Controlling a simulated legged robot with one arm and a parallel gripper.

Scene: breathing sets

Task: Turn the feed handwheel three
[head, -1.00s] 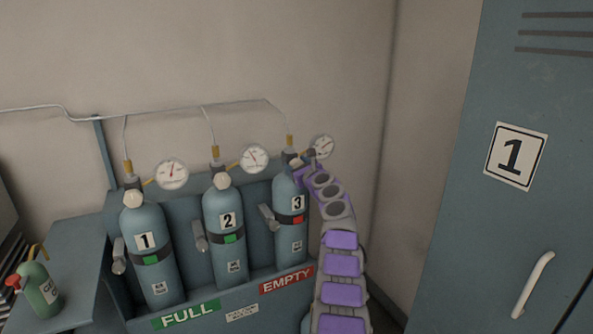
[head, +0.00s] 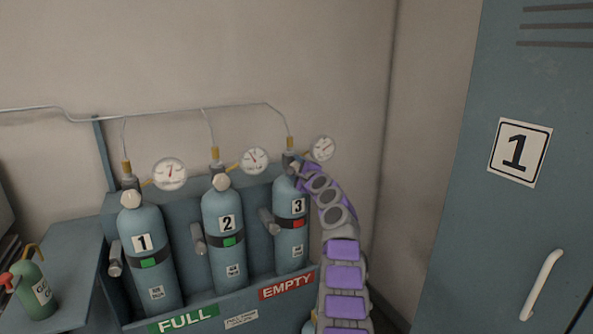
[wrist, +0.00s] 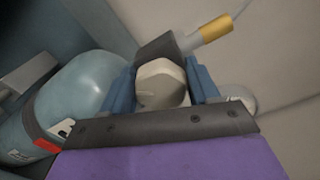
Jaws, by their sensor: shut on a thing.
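Cylinder 3 (head: 291,228), blue-grey with a red tag on its dark band, stands at the right end of the rack above the EMPTY label. My gripper (wrist: 166,88) is shut on a pale, faceted handwheel (wrist: 160,82) at the top of this cylinder. The wrist view shows the blue fingers on either side of the handwheel, and the dark valve body behind it. In the head view my arm hides most of the handwheel. A round gauge (head: 323,148) sits just behind and right of the valve.
Cylinder 1 (head: 148,270) and cylinder 2 (head: 226,255), both with green tags and pale handwheels, stand to the left. A small green bottle (head: 35,290) is on the left bench (head: 75,265). A tall locker (head: 480,230) marked 1 stands at the right.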

